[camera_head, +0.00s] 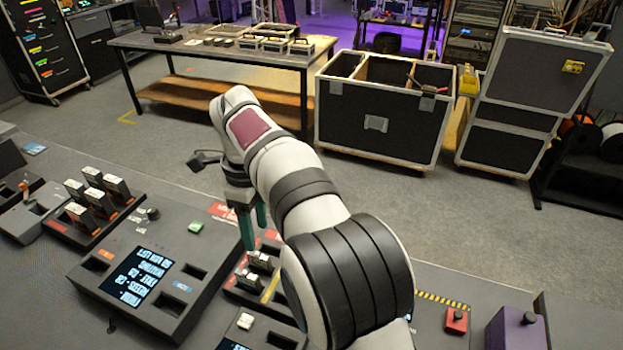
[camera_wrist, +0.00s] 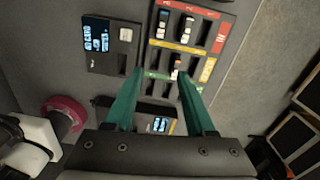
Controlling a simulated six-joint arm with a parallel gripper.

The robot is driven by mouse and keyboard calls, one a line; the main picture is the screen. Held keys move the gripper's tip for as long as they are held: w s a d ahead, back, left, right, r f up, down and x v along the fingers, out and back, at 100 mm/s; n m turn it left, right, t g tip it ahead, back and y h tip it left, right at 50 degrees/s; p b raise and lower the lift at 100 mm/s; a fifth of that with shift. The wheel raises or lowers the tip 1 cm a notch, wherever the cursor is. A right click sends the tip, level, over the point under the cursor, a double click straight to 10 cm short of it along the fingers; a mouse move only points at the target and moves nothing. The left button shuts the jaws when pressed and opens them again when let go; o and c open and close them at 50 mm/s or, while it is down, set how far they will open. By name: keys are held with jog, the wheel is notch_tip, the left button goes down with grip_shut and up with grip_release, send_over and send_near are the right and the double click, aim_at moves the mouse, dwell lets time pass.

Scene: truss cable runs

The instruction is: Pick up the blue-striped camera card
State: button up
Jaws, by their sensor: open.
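My gripper (camera_wrist: 158,78) is open, with its two teal fingers spread. In the head view my gripper (camera_head: 256,235) points down at a dark card rack (camera_head: 240,289). The rack has coloured row strips, red, yellow and green in the wrist view. It holds a few dark cards with pale tops. One card (camera_wrist: 175,68) stands between the fingertips in the wrist view, apart from both. Two more cards, one at the left (camera_wrist: 163,22) and one at the right (camera_wrist: 187,28), stand in the farther row.
A console with a lit text screen (camera_head: 138,273) stands left of the rack. Another rack of several cards (camera_head: 97,205) is farther left. A red button box (camera_head: 456,320) and a purple box (camera_head: 515,330) are at the right. Bare bench shows between them.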

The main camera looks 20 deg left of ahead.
jog(key=m, duration=0.1)
send_over(246, 273)
notch_tip(246, 273, down, 3)
notch_tip(246, 273, down, 15)
jog(key=shift+r, duration=0.2)
grip_shut()
